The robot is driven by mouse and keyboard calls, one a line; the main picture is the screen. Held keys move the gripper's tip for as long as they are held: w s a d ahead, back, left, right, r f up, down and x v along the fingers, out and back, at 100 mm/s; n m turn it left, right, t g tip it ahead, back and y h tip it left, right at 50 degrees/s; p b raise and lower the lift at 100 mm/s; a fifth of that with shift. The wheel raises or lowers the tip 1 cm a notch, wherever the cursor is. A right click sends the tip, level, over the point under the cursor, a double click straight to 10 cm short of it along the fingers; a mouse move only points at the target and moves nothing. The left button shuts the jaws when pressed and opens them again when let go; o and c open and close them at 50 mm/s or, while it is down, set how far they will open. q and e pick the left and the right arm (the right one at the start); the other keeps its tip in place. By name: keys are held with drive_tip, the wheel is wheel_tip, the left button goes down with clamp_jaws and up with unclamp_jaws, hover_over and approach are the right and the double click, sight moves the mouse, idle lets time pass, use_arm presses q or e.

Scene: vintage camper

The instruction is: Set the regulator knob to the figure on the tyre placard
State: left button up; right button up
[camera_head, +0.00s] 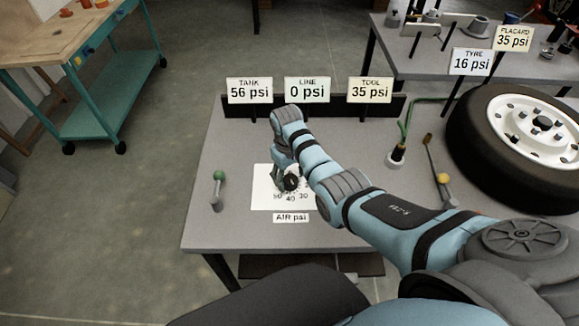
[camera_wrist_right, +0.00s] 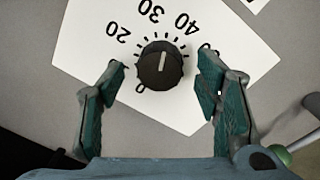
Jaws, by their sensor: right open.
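The black regulator knob (camera_head: 291,182) sits on a white dial sheet (camera_head: 262,200) labelled "AIR psi" on the grey bench. In the right wrist view the knob (camera_wrist_right: 160,65) has a white pointer line directed between 30 and 40. My right gripper (camera_wrist_right: 162,70) is open, its fingers on either side of the knob with gaps showing; in the head view this gripper (camera_head: 283,168) is at the knob, partly hiding it. The placard sign (camera_head: 513,38) reads 35 psi. The tyre sign (camera_head: 471,62) reads 16 psi. My left gripper is not in view.
Signs behind the knob read tank (camera_head: 249,90) 56 psi, line (camera_head: 307,90) 0 psi and tool (camera_head: 370,90) 35 psi. A green-knobbed lever (camera_head: 217,190) stands left of the dial. A hose fitting (camera_head: 396,157), yellow-knobbed lever (camera_head: 441,180) and wheel (camera_head: 480,140) are at the right.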

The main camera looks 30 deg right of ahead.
sight(289, 180)
wheel_tip(289, 180, up, 11)
drive_tip(key=shift+a+f, duration=0.2)
drive_tip(key=shift+a, duration=0.05)
